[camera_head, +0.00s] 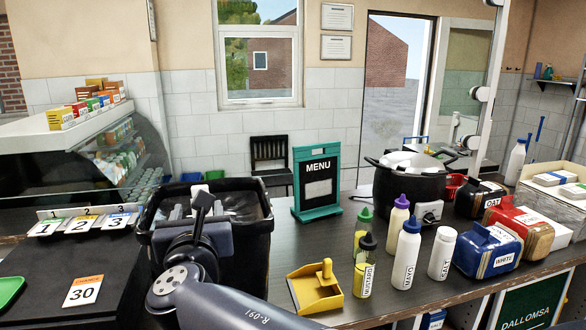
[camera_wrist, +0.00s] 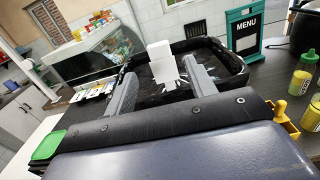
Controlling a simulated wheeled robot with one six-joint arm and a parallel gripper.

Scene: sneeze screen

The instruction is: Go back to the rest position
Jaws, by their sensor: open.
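My gripper (camera_head: 197,210) is over the black bin (camera_head: 262,245) on the near left of the counter. In the wrist view my gripper (camera_wrist: 160,70) has its two grey fingers spread apart, with a clear gap between them. A white piece (camera_wrist: 161,62) shows beyond and between the fingertips, over or in the bin's opening. I cannot tell whether it touches anything there. My arm reaches in from the bottom of the head view, and the gripper hides part of the bin's inside.
Right of the bin stand a yellow scoop holder (camera_head: 315,290), a green menu board (camera_head: 317,185), several sauce bottles (camera_head: 405,255), a black pot (camera_head: 405,185) and bread packs (camera_head: 488,250). Number cards (camera_head: 82,225) and a glass display case (camera_head: 90,160) are at left.

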